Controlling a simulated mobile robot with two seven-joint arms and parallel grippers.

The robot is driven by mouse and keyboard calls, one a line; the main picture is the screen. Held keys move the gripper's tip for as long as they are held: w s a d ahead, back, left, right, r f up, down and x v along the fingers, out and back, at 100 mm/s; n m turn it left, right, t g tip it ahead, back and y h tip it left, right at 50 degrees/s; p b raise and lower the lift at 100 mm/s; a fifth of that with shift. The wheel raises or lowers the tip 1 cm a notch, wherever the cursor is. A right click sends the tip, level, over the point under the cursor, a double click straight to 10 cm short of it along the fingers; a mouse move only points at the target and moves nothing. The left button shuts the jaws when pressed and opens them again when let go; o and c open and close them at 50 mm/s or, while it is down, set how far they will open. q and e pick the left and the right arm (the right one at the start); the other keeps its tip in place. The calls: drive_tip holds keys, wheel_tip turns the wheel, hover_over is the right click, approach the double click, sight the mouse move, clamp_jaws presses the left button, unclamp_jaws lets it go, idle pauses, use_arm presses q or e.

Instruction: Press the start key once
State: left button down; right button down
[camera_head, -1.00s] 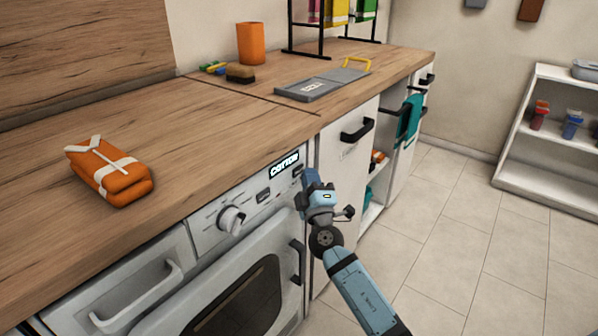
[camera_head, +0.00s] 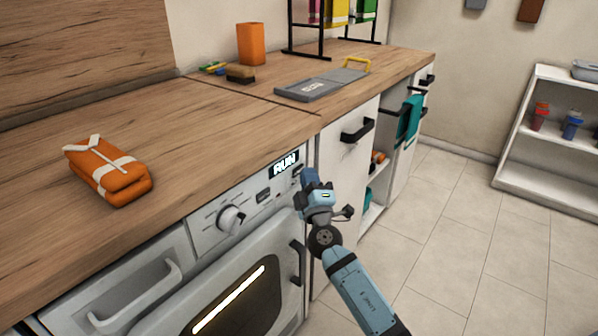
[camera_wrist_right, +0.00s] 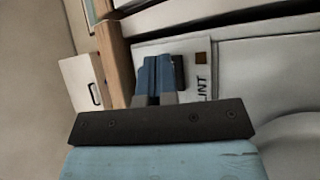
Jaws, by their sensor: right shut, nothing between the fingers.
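The washing machine's white control panel (camera_head: 245,206) carries a round knob (camera_head: 231,218), a dark key (camera_head: 264,196), and another dark key (camera_head: 297,171) near its right end. The small display (camera_head: 284,164) reads RUN. My right gripper (camera_head: 300,188) is shut and empty, with its tips at the right end of the panel beside the right key. In the right wrist view its blue fingers (camera_wrist_right: 158,80) are together against or close to the panel; contact cannot be told. My left gripper is not in view.
A bright strip (camera_head: 230,300) glows in the machine's dark door window. A dark door handle (camera_head: 298,262) and a drawer handle (camera_head: 135,298) stick out. An orange folded bundle (camera_head: 108,170) lies on the wooden worktop (camera_head: 190,140). The tiled floor (camera_head: 470,240) at right is clear.

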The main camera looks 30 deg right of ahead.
drive_tip(key=shift+s+d, duration=0.2)
drive_tip(key=shift+s, duration=0.4)
drive_tip(key=shift+s, duration=0.1)
drive_tip(key=s, duration=0.1)
drive_tip(key=s+d, duration=0.1)
drive_tip(key=s, duration=0.1)
drive_tip(key=s+d, duration=0.1)
drive_tip(key=shift+s+b, duration=0.2)
drive_tip(key=shift+b, duration=0.2)
drive_tip(key=shift+a, duration=0.1)
idle(0.3)
